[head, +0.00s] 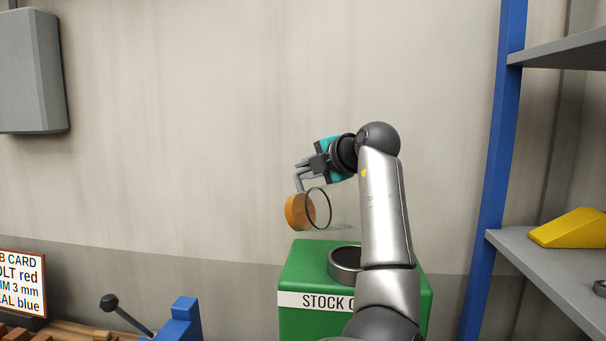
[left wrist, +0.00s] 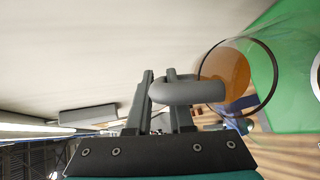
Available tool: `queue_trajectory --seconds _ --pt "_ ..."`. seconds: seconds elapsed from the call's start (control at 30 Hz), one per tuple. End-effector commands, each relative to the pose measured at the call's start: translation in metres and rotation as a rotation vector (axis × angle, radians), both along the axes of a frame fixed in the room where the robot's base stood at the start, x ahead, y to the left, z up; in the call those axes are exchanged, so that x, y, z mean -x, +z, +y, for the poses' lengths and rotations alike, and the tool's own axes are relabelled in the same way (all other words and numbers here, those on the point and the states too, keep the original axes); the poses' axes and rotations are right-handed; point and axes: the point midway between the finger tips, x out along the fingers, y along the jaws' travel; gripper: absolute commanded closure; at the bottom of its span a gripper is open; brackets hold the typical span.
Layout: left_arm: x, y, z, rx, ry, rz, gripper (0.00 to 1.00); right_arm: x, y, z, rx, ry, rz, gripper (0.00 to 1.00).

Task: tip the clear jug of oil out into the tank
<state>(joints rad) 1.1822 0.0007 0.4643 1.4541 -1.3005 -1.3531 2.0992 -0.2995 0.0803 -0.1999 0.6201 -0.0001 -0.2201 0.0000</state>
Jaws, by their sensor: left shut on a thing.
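The clear jug (head: 318,208) is in the air above and left of the tank's opening, tipped on its side with its dark rim facing right. Orange oil (head: 298,212) shows at its left end. My left gripper (head: 313,168) is shut on the jug's grey handle; the handle (left wrist: 187,92) sits between the fingers in the left wrist view. The green tank (head: 308,262) has a round dark-rimmed opening (head: 344,262) on top, partly hidden by my left arm. No stream of oil is visible. My right gripper is out of view.
A blue-posted shelf (head: 498,150) with a yellow wedge (head: 572,229) stands on the right. A card sign (head: 22,283) and a blue fixture (head: 180,320) are at the lower left. A grey wall box (head: 30,70) hangs at upper left. The space left of the jug is clear.

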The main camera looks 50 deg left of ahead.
Motion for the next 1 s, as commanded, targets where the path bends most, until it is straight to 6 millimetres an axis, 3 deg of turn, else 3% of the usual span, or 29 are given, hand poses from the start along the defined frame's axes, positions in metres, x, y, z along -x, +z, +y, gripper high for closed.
queue_trajectory --seconds 1.0 --pt "-0.006 -0.002 -0.024 -0.199 0.0 0.047 1.0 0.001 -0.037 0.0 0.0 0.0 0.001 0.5"
